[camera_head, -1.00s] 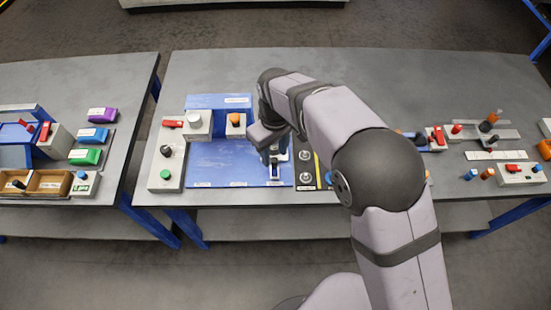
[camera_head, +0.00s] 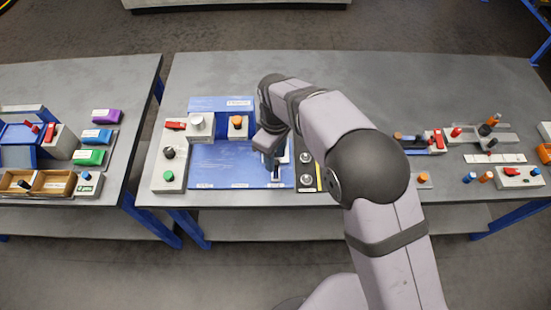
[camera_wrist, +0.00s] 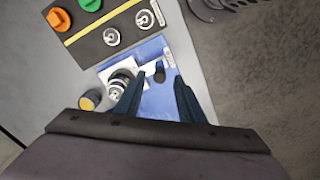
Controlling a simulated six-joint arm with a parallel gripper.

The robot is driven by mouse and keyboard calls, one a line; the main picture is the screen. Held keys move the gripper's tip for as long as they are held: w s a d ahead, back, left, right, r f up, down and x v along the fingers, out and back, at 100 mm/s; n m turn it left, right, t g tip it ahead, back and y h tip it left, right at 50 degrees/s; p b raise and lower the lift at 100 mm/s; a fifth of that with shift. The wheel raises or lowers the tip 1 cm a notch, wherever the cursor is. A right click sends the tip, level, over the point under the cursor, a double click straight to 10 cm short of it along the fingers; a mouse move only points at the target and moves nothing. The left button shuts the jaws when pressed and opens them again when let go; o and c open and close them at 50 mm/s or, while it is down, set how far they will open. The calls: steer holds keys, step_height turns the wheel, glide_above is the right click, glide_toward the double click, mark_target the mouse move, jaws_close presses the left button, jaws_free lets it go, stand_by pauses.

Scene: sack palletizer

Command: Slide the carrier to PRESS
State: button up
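A blue slide board (camera_head: 232,170) lies on the middle bench with small white labels along its front edge; I cannot read them. At its right end is a white plate, apparently the carrier, which also shows in the wrist view (camera_wrist: 147,66) with a dark upright knob (camera_wrist: 159,73) on it. In the head view my gripper (camera_head: 272,160) partly hides the plate.
A box with an orange button (camera_head: 237,124) and a grey box with a round knob (camera_head: 198,124) stand behind. A control box with a green button (camera_head: 168,172) is left.

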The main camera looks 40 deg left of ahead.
mark_target(276, 162)
steer(key=shift+f+p, duration=0.4)
steer(key=shift+f, duration=1.15)
jaws_close()
steer(key=s+a+b, duration=0.1)
steer(key=s+a, duration=0.8)
steer(key=shift+s+a+r+b, duration=0.1)
steer(key=shift+s+a+b, duration=0.15)
steer(key=shift+a+b, duration=0.1)
jaws_free()
steer(key=shift+d, duration=0.1)
